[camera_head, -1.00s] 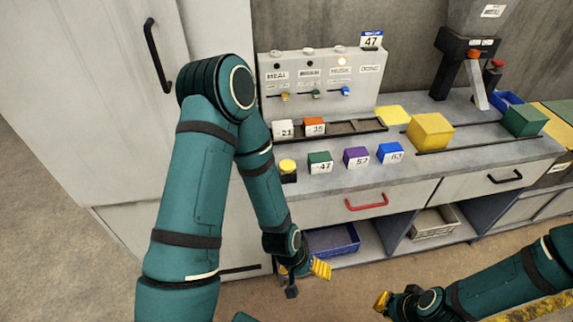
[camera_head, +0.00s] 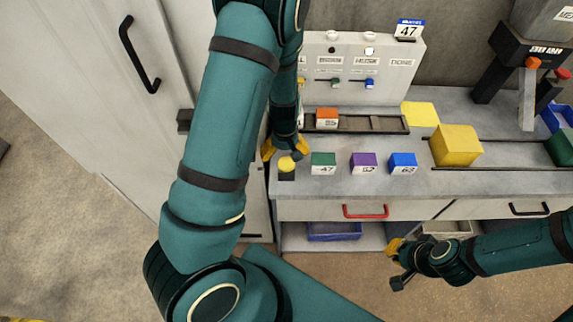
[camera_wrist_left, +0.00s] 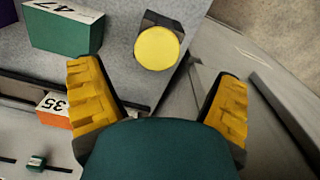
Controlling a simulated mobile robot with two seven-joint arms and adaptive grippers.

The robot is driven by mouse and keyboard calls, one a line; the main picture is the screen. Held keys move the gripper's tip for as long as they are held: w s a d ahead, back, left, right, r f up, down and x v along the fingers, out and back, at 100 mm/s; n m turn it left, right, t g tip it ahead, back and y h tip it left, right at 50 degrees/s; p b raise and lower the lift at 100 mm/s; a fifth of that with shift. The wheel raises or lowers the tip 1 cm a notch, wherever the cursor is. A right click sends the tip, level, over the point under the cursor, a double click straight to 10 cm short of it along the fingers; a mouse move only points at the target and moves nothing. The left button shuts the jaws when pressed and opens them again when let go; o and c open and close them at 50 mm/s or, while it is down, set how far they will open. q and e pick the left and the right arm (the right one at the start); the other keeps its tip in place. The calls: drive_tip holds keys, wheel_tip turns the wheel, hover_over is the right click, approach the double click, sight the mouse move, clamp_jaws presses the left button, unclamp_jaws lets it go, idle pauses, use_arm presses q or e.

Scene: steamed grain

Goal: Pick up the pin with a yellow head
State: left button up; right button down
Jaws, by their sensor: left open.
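The pin with a yellow head (camera_head: 287,163) stands in a dark holder at the left front corner of the grey counter. In the left wrist view its round yellow head (camera_wrist_left: 157,48) shows beyond the fingertips, nearer the left finger. My left gripper (camera_head: 285,147) is at the counter's left edge, just behind the pin. In the left wrist view the left gripper (camera_wrist_left: 165,95) has its yellow fingers spread wide with nothing between them. My right gripper (camera_head: 396,262) is low in front of the counter, apart from the pin; its finger opening is unclear.
Green (camera_head: 323,163), purple (camera_head: 363,163) and blue (camera_head: 403,163) numbered blocks stand right of the pin. An orange numbered block (camera_head: 327,118) is behind, by a dark rack. A yellow cube (camera_head: 456,146) is further right. A panel with levers (camera_head: 362,70) stands at the back.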

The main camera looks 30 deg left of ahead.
sight(286, 162)
use_arm(q)
wheel_tip(286, 162, down, 5)
drive_tip(key=shift+w+d+r, duration=0.1)
drive_tip(key=shift+r, duration=0.05)
drive_tip(key=c, duration=1.4)
